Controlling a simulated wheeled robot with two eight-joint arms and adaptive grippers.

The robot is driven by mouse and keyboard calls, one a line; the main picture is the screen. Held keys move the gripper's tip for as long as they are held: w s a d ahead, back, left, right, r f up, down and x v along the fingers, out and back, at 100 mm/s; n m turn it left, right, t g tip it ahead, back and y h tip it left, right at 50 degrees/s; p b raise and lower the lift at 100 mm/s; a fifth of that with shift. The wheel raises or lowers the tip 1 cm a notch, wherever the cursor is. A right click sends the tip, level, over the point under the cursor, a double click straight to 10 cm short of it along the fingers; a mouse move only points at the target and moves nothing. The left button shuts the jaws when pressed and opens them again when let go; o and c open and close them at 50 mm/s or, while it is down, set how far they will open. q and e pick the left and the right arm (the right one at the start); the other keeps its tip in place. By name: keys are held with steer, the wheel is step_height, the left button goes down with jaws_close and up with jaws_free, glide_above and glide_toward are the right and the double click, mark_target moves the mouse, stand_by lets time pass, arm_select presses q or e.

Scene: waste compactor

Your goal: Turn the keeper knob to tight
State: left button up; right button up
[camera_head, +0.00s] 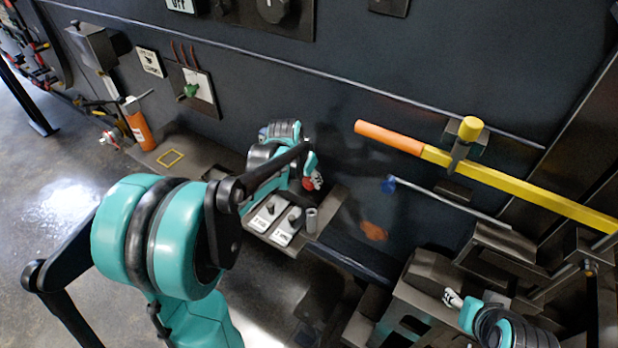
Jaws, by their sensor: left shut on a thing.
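My left arm reaches in from the left, and its left gripper (314,181) is at the dark wall above a small shelf. It is shut on a small red knob (308,184), which the fingers partly cover. I take this for the keeper knob, but its pointer and any tight mark cannot be read. My right gripper (453,299) is low at the right, apart from the knob. Its fingers are too small to tell open from shut.
Below the left gripper, the shelf carries two labelled switches (270,213) and a grey cylinder (311,220). A yellow bar (520,185) with an orange end and a blue-tipped rod (440,198) lie to the right. An orange bottle (138,124) stands at the left.

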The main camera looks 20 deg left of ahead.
arm_select(q)
steer(key=o, duration=1.1)
steer(key=shift+o, duration=0.2)
steer(key=shift+r, duration=0.1)
steer(key=v, duration=1.1)
steer(key=shift+s+r, duration=0.25)
steer(key=shift+r, duration=0.1)
steer(key=shift+n+t+y, duration=0.3)
steer(key=shift+n+t, duration=0.1)
steer(key=shift+t, duration=0.2)
steer(key=s+d, duration=0.2)
steer(key=s, duration=0.1)
steer(key=s+d+f, duration=0.1)
steer(key=s+d, duration=0.1)
steer(key=s, duration=0.1)
steer(key=s+d, duration=0.2)
steer(key=s, duration=0.1)
steer(key=shift+s+d+f, duration=0.2)
steer(key=shift+d+f, duration=0.15)
steer(key=shift+f, duration=0.05)
steer(key=s+d+f+t, duration=0.1)
steer(key=s+d+f, duration=0.2)
steer(key=s+f, duration=0.2)
steer(key=shift+s+n+t, duration=0.3)
steer(key=shift+s+n, duration=0.1)
steer(key=shift+s, duration=0.8)
